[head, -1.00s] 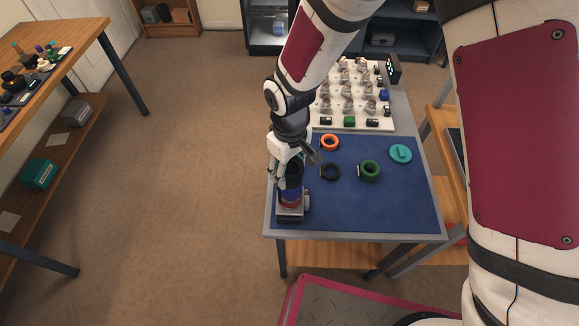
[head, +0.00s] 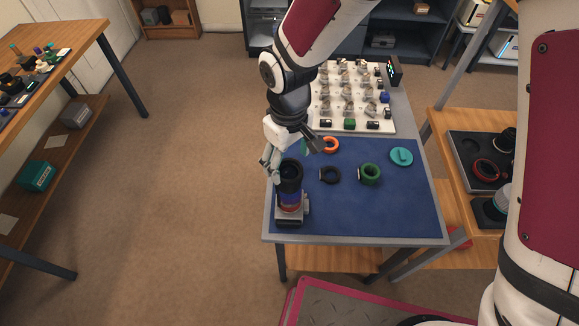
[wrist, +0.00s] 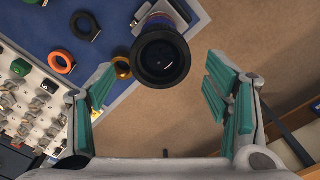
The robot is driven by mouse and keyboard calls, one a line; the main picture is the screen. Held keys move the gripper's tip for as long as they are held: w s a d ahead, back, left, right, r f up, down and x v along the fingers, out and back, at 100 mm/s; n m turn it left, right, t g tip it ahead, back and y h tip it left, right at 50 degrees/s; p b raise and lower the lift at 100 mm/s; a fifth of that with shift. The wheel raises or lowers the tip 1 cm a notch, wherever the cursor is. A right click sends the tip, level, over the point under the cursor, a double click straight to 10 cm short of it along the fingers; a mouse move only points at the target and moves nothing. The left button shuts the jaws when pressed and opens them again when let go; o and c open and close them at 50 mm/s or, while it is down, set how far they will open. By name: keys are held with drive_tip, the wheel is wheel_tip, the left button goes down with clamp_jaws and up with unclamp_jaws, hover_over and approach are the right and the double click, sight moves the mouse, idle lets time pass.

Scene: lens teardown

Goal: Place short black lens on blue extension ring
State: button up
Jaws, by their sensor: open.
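The short black lens (head: 290,174) stands upright on top of the blue extension ring (head: 291,198), which sits on a grey mount with a red band at the mat's front left corner. In the wrist view the lens (wrist: 161,56) shows its dark round front, and the blue ring (wrist: 176,12) peeks out behind it. My gripper (head: 290,152) is open and empty, just above and behind the lens. In the wrist view its teal-padded fingers (wrist: 160,88) stand apart on both sides of the lens, with gaps. The seat between lens and ring is too small to judge.
A black ring (head: 330,175), a green ring (head: 369,174), an orange ring (head: 331,144) and a teal disc (head: 401,156) lie on the blue mat (head: 350,215). A white board (head: 325,128) of small parts stands behind. A gold ring (wrist: 122,67) shows in the wrist view.

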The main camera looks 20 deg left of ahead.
sight(289, 169)
wheel_tip(289, 169, up, 7)
drive_tip(key=shift+b, duration=0.45)
drive_tip(key=w+d+r+m+t, duration=0.1)
drive_tip(key=w+d+r+m, duration=0.15)
drive_tip(key=d+r, duration=0.6)
drive_tip(key=s+d+r+m+t, duration=0.2)
drive_tip(key=s+d+r+m, duration=0.2)
drive_tip(key=d, duration=0.7)
drive_tip(key=s+d+r+m+t, duration=0.2)
drive_tip(key=s+d+r+m, duration=0.3)
drive_tip(key=d, duration=0.6)
drive_tip(key=shift+s+r+t, duration=0.3)
drive_tip(key=shift+s+r, duration=0.4)
drive_tip(key=shift+s, duration=0.5)
